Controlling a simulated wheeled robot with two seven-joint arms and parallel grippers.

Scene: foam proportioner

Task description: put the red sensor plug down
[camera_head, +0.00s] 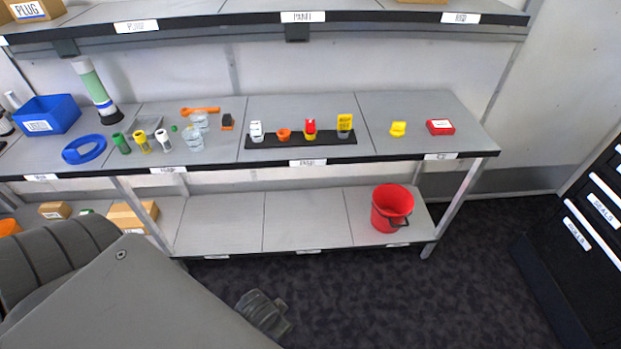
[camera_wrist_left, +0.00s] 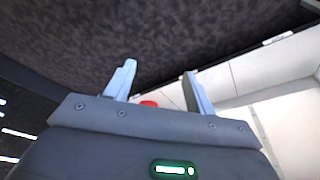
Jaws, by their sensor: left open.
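A red upright piece (camera_head: 310,126) with a yellow lower part stands in the black rack (camera_head: 350,139) on the middle shelf; it looks like the red sensor plug, but it is too small to be sure. My left gripper (camera_wrist_left: 160,70) is open in the left wrist view, with two pale fingers apart. A small red patch (camera_wrist_left: 149,103) shows between the finger bases, mostly hidden by the gripper body; I cannot tell what it belongs to. In the head view my left arm fills the lower left, well in front of the shelves. My right gripper is not in view.
The rack also holds white, orange and yellow pieces. A yellow piece (camera_head: 398,129) and a red box (camera_head: 440,127) lie to its right. A red bucket (camera_head: 392,208) stands on the lower shelf, whose middle is bare. A blue bin (camera_head: 48,115) stands left; black drawers (camera_head: 590,215) stand right.

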